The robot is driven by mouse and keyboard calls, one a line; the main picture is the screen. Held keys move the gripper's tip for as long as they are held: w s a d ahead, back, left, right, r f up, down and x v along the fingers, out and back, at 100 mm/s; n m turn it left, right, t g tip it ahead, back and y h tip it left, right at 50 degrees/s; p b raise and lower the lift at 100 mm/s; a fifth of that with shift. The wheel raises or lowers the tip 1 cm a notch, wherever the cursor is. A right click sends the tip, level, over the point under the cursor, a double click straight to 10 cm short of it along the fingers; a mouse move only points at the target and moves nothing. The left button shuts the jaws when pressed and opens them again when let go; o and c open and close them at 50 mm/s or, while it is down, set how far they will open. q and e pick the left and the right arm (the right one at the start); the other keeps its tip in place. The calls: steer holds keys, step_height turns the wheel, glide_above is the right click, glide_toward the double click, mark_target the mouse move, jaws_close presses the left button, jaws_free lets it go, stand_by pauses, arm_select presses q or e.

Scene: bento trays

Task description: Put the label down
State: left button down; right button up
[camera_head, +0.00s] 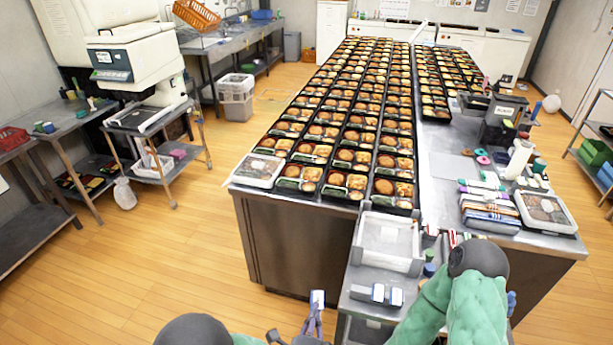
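My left gripper (314,318) is at the bottom centre, in front of the small steel cart's left side, over the floor. A small white piece, which looks like the label (317,297), shows at its fingertips, and the fingers look closed on it. The piece is raised and touches nothing else that I can see. My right arm's green sleeve and dark joint cover the lower right. Its gripper is mostly hidden behind the arm, with only a small blue bit showing at its right edge, so its state is unclear.
Lidded boxes (545,212) and stacked packs stand at right.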

arm_select(q)
steer(key=w+a+f+n+y, duration=0.1)
steer(key=w+a+f, duration=0.1)
steer(key=a, duration=0.8)
steer(key=w+a+f+n+y, duration=0.1)
steer(key=a+f+y, duration=0.1)
steer(key=a, duration=0.8)
steer(key=shift+w+a+f+t, duration=0.15)
steer(key=shift+w+f+t, duration=0.2)
steer(key=shift+f, duration=0.3)
